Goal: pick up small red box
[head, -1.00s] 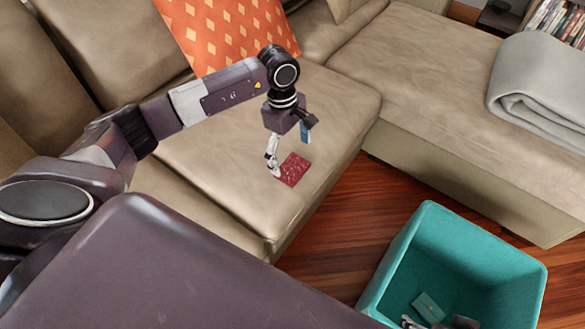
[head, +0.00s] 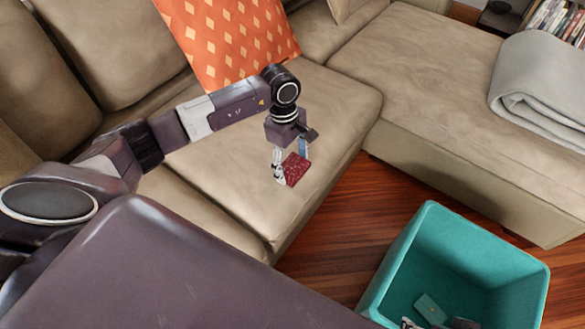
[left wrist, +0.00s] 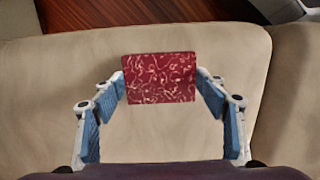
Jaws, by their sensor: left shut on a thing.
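The small red box (head: 295,169) is flat and dark red with a pale swirl pattern. It is at the front part of the sofa seat; I cannot tell whether it still touches the cushion. My left gripper (head: 290,168) is above it, pointing down, with its fingers on either side. In the left wrist view the box (left wrist: 160,79) sits between the blue finger pads of the left gripper (left wrist: 161,87), which is shut on it.
A teal open bin (head: 520,270) stands on the wood floor at the lower right, with a small teal item (head: 430,308) inside. An orange patterned pillow (head: 228,38) leans on the sofa back. A folded grey blanket (head: 540,90) lies on the chaise at the right.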

